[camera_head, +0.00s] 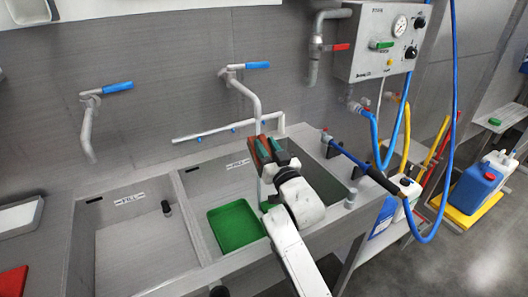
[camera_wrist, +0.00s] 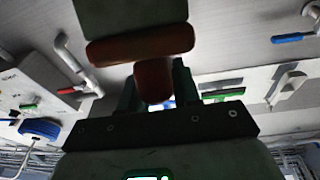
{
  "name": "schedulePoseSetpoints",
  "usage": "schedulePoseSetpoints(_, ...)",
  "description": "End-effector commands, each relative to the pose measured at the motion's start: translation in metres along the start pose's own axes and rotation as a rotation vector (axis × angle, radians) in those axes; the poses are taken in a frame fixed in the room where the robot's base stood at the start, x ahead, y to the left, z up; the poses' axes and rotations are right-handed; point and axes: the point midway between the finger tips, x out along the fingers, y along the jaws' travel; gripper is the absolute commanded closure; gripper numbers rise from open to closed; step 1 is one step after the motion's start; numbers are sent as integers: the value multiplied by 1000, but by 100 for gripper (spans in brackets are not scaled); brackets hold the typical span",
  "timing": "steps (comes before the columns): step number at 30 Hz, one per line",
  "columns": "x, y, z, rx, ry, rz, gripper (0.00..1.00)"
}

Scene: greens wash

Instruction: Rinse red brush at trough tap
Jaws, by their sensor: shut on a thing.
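My gripper (camera_head: 272,153) is shut on the red brush (camera_head: 262,149) and holds it up above the right part of the trough. In the wrist view the red-brown brush (camera_wrist: 155,80) sits between the dark fingers, with its wide head and a dark grey-green block beyond it. The trough tap (camera_head: 254,98), with a blue lever (camera_head: 257,65), hangs its spout just above and beside the brush. A thin pale line runs down below the spout past the brush; it looks like water, but I cannot be sure. The trough (camera_head: 182,200) has several basins.
A second blue-levered tap (camera_head: 104,95) stands at the left. A control panel (camera_head: 378,48) and blue hose (camera_head: 455,100) are at the right. A red item (camera_head: 13,282) lies at lower left.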

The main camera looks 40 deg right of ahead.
Motion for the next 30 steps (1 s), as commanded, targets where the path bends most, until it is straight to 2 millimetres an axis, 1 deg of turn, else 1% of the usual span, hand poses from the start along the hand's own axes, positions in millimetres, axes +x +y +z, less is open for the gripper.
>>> schedulePoseSetpoints(6,1,3,-3,-2,1,0,100)
schedulePoseSetpoints(30,2,12,-1,0,1,0,100)
